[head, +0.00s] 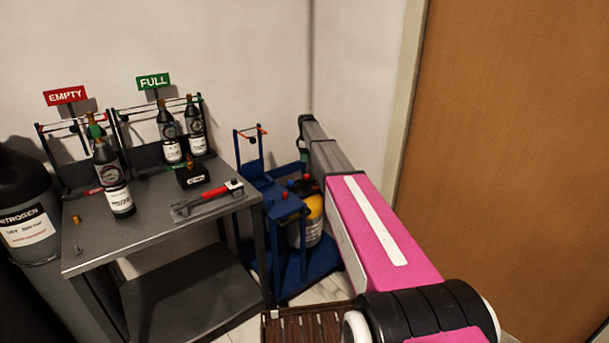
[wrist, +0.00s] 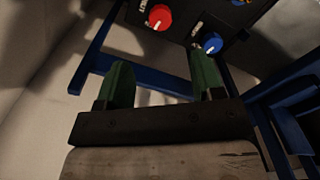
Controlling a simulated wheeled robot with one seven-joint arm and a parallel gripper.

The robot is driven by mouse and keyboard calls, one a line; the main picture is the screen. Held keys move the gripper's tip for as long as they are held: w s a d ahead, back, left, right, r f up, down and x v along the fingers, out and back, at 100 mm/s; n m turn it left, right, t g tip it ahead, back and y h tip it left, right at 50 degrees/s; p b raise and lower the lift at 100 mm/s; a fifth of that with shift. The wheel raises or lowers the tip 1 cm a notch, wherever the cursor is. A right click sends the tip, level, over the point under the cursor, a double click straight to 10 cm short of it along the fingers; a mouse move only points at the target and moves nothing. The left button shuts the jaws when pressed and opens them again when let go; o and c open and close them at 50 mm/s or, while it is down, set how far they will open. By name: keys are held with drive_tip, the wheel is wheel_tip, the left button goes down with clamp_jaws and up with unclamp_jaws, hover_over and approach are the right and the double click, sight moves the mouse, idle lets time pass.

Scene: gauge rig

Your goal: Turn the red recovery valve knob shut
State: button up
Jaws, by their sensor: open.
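The red knob (wrist: 158,17) shows at the top of the wrist view, on a dark panel with white lettering. A white mark shows on its lower edge. A blue knob (wrist: 212,43) sits below and to the right of it. My gripper (wrist: 160,78) is open and empty, with two green fingers apart. The red knob lies beyond the gap between the fingers, and I see no contact. The right fingertip is close to the blue knob in the picture. In the head view my arm covers part of the blue cart (head: 283,206), and the gripper's fingers are hardly visible.
A yellow cylinder (head: 313,222) stands on the blue cart. Left of it is a grey table (head: 150,225) with several dark bottles and a red-handled tool (head: 208,195). A nitrogen tank (head: 25,215) stands far left. A wooden door (head: 510,140) is at right.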

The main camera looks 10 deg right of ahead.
sight(306, 175)
wheel_tip(306, 175, down, 11)
drive_tip(key=shift+r, duration=0.15)
idle(0.4)
drive_tip(key=c, duration=0.9)
